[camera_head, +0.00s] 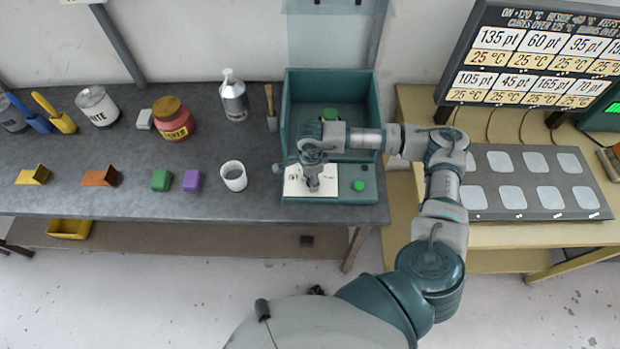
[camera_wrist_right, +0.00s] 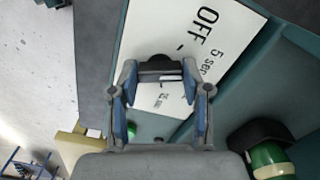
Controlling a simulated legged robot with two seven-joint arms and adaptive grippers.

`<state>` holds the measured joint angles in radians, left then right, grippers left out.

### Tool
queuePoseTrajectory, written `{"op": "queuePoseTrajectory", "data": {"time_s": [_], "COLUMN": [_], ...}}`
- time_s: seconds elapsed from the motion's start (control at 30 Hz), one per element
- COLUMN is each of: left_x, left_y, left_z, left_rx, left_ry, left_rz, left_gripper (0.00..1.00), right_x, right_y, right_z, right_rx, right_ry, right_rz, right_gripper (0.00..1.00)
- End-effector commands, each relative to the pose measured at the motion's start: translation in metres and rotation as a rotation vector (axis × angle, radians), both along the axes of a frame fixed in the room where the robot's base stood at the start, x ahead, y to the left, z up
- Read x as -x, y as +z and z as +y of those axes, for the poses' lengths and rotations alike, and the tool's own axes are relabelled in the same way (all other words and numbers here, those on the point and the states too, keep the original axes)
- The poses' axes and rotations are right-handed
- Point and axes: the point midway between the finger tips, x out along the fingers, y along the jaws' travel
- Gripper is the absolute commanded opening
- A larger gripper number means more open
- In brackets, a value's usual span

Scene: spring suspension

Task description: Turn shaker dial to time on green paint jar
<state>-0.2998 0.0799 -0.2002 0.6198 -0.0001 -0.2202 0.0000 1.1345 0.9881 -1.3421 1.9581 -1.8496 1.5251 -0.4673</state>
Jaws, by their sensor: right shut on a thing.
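The teal shaker (camera_head: 289,110) stands at the right end of the grey bench, with a white dial plate (camera_head: 293,187) and a green button (camera_head: 358,185) on its front panel. In the right wrist view the plate (camera_wrist_right: 225,40) reads "OFF" and "5 sec"; other marks are too small or covered. My right gripper (camera_head: 312,184) points down over the plate. In the wrist view its fingers (camera_wrist_right: 160,76) are shut on the black dial (camera_wrist_right: 160,65). The green paint jar (camera_head: 330,115) is inside the shaker box, partly hidden by my arm; it also shows in the wrist view (camera_wrist_right: 268,160). Its time label is not readable. My left gripper is out of view.
Left of the shaker stand a white cup (camera_head: 233,176), a silver bottle (camera_head: 233,96), a red jar (camera_head: 173,120) and a brush (camera_head: 271,108). Purple (camera_head: 192,181) and green (camera_head: 161,180) blocks lie near the front edge. A yellow table (camera_head: 420,110) with a sign stands at right.

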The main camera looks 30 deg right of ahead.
Motion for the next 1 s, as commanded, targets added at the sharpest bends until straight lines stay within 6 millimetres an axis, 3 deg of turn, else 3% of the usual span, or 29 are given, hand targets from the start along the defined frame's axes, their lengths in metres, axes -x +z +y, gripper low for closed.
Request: {"op": "queuePoseTrajectory", "data": {"time_s": [0.37,0.4,0.47,0.8,1.0], "left_x": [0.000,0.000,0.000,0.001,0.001], "left_y": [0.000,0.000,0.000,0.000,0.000], "left_z": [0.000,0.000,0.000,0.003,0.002], "left_rx": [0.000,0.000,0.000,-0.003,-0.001], "left_ry": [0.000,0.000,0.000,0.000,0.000], "left_rz": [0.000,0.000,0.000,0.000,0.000], "left_gripper": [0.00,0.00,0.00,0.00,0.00], "right_x": [-0.003,-0.003,-0.002,-0.001,-0.001], "right_y": [0.002,0.002,0.002,0.003,0.029], "right_z": [-0.002,-0.002,-0.002,0.000,0.000], "right_rx": [0.004,0.004,0.003,0.001,0.001], "right_ry": [-0.008,-0.008,-0.007,-0.003,-0.003], "right_rz": [-0.008,-0.008,-0.008,-0.004,-0.006], "right_gripper": [0.13,0.58,0.73,0.73,0.73]}}
